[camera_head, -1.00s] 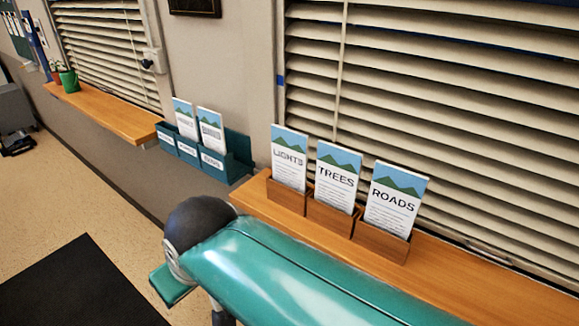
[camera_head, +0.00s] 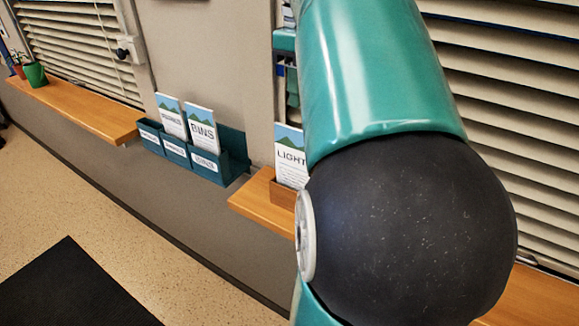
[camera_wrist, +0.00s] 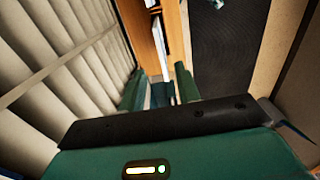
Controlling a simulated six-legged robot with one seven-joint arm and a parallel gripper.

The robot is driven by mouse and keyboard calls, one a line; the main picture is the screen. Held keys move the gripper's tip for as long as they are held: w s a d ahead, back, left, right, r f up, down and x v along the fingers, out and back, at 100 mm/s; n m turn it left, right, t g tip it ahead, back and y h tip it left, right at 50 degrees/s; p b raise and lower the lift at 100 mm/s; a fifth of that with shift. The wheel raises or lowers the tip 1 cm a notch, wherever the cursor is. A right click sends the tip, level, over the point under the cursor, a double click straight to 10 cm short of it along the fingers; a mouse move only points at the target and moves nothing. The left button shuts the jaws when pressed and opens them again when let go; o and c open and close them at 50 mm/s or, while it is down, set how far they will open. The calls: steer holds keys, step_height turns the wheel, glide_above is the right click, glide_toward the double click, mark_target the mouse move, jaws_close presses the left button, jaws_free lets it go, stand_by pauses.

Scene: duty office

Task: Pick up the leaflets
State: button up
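In the head view a white leaflet marked LIGHTS (camera_head: 289,157) stands upright in a wooden holder (camera_head: 284,194) on the near sill, its right part hidden by my arm. Two more leaflets, one marked BINS (camera_head: 201,130) and one with small lettering (camera_head: 171,117), stand in a teal wall rack (camera_head: 207,167) to the left. The TREES and ROADS leaflets are hidden behind my arm. My gripper (camera_head: 286,78) shows partly beside my arm, above the LIGHTS leaflet. In the wrist view my gripper (camera_wrist: 159,85) has its fingers apart, with nothing visibly held.
The near wooden sill (camera_head: 254,203) runs under blinds (camera_head: 510,120). A farther sill (camera_head: 85,110) carries a green pot (camera_head: 35,75). A dark mat (camera_head: 75,285) lies on the floor. The wrist view looks along the sill (camera_wrist: 137,35), with blinds close on the left.

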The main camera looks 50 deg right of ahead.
steer(key=f, duration=0.6)
steer(key=shift+s+a+f, duration=0.1)
steer(key=shift+s, duration=0.1)
steer(key=shift+w+f, duration=0.15)
steer(key=shift+f, duration=2.8)
jaws_close()
